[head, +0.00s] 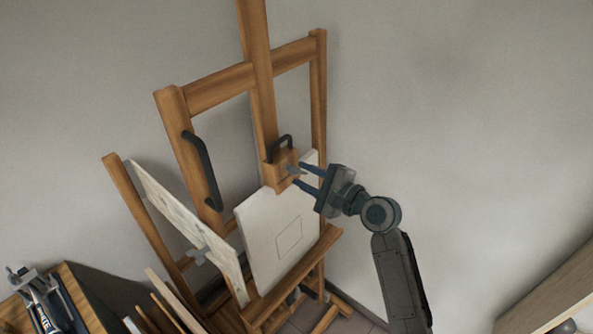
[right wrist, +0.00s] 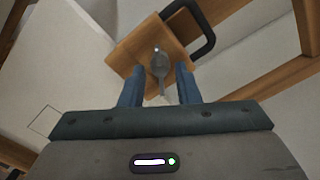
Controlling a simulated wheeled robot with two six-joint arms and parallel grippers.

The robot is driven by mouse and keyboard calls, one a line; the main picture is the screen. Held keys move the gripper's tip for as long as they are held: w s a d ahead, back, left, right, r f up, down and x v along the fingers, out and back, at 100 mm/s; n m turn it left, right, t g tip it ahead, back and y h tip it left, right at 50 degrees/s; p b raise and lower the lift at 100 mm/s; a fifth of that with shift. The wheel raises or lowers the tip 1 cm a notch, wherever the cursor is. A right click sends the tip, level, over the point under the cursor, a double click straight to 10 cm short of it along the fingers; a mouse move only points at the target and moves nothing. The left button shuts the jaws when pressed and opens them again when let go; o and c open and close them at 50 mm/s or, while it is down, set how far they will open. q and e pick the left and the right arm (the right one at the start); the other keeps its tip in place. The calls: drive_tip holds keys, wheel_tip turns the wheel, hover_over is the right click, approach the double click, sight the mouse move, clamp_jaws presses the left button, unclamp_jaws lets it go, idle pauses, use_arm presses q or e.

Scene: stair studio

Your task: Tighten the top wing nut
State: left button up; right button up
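The top wing nut (right wrist: 160,64) is grey, with a round hub and a thin wing pointing toward my gripper. It sits on the face of a wooden block (head: 283,171) on the easel's mast, just above the canvas; in the head view the wing nut (head: 292,169) is small. My right gripper (head: 298,176) is open in front of the block. In the right wrist view its two blue fingers (right wrist: 158,82) are apart, one on each side of the wing, with visible gaps. Contact with the block cannot be told. My left gripper is not in view.
A black handle (head: 283,143) stands on the block, close above the fingers. A white canvas (head: 265,240) rests on the easel ledge below. Another black handle (head: 202,170) is on the left post. The wall side at right is free.

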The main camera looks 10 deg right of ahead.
drive_tip(key=v, duration=0.6)
idle(0.3)
idle(0.4)
drive_tip(key=d+f+n+g+h+b, duration=0.1)
drive_tip(key=d+f+h+b, duration=0.15)
drive_tip(key=f, duration=1.05)
drive_tip(key=d+f+n+g+h+b, duration=0.1)
drive_tip(key=d+f+h+b, duration=0.15)
drive_tip(key=f, duration=1.05)
drive_tip(key=d+f+n+g+h+b, duration=0.15)
drive_tip(key=d+f, duration=0.25)
drive_tip(key=f, duration=0.9)
drive_tip(key=s+d+f+n+g+h+b, duration=0.1)
drive_tip(key=s+d+f+n+g+h, duration=0.1)
drive_tip(key=s+f, duration=0.7)
drive_tip(key=s+d+f+n+g+h+b, duration=0.15)
drive_tip(key=s+f, duration=0.35)
drive_tip(key=f, duration=0.9)
drive_tip(key=s+f+n+g+b, duration=0.1)
drive_tip(key=s+f+n, duration=0.2)
drive_tip(key=s+f, duration=0.4)
drive_tip(key=s+f+n+g+h+b, duration=0.1)
drive_tip(key=s+f+n, duration=0.3)
drive_tip(key=s, duration=1.1)
drive_tip(key=s+f+n+g+b, duration=0.3)
drive_tip(key=s+f, duration=0.7)
drive_tip(key=s, duration=0.1)
drive_tip(key=shift+s+d+f, duration=0.35)
drive_tip(key=shift+d, duration=0.05)
